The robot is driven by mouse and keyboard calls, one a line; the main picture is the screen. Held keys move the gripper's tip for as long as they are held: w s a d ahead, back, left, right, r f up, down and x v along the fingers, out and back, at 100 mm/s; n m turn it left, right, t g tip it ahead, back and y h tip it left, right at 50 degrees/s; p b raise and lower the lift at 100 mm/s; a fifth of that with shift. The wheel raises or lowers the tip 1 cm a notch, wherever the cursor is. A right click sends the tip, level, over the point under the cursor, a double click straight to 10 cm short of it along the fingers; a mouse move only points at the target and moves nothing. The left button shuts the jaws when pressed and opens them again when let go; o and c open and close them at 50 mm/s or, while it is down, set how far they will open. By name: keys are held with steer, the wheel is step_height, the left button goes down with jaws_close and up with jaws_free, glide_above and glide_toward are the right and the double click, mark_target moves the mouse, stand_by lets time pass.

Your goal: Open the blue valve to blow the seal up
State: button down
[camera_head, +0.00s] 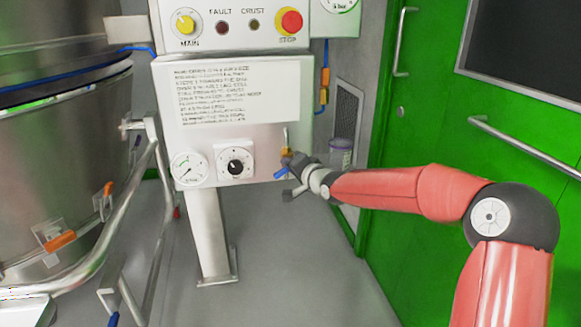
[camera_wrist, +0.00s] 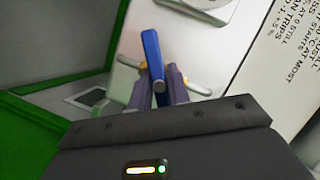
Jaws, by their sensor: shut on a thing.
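The blue valve's lever (camera_wrist: 151,52) stands up between my fingers in the wrist view, with a small brass-coloured part (camera_wrist: 143,65) beside it. My gripper (camera_wrist: 160,85) is shut on this lever. In the head view my gripper (camera_head: 291,163) is at the lower right corner of the white control panel. There only a small blue piece of the valve lever (camera_head: 281,173) shows; the rest is hidden by the gripper.
The control panel (camera_head: 250,135) carries a pressure gauge (camera_head: 189,168) and a black dial (camera_head: 236,163) left of my gripper. A steel vessel (camera_head: 60,160) with rails stands at left. Green doors (camera_head: 420,120) are at right. Grey floor (camera_head: 290,260) below is clear.

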steer(key=shift+a+f+n+h+b, duration=0.15)
steer(key=shift+n+h+b, duration=0.55)
steer(key=shift+n, duration=0.4)
steer(key=n+h+b, duration=0.1)
steer(key=n+b, duration=0.1)
steer(key=b, duration=0.2)
steer(key=shift+f+n, duration=0.15)
steer(key=shift+n, duration=0.15)
steer(key=n+h+b, duration=0.2)
steer(key=b, duration=0.2)
steer(key=shift+b, duration=0.3)
steer(key=shift+n+h+b, duration=0.5)
steer(key=shift+b, duration=0.6)
steer(key=shift+r, duration=0.2)
steer(key=c, duration=1.3)
jaws_free()
steer(key=shift+r, duration=0.1)
